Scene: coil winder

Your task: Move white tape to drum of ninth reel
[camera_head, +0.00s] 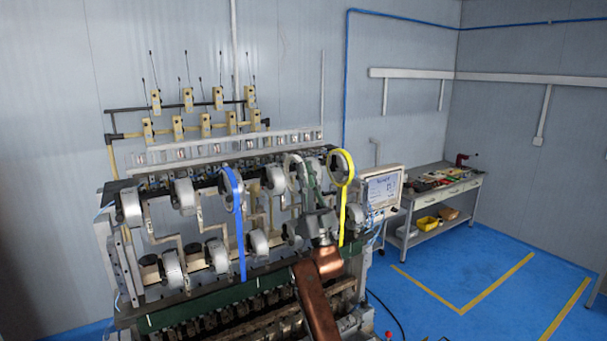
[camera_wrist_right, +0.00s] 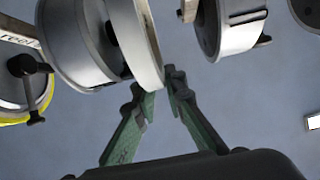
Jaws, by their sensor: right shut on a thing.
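The white tape (camera_wrist_right: 139,45) is a pale ring at the top centre of the wrist view. My right gripper (camera_wrist_right: 160,88) has its green fingers closed on the ring's lower rim. A grey reel drum (camera_wrist_right: 75,40) is directly to the left of the ring; I cannot tell whether they touch. In the head view the white tape (camera_head: 291,170) is at the upper right of the winder, and my right gripper (camera_head: 313,188) reaches up to it from below, partly covering the reels there. My left gripper is not in view.
A yellow tape (camera_head: 341,168) hangs right of my right gripper and a blue tape (camera_head: 234,190) hangs to the left. Other reel drums (camera_head: 131,206) stand in two rows on the winder. A control screen (camera_head: 382,188) and a workbench (camera_head: 440,190) are at right.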

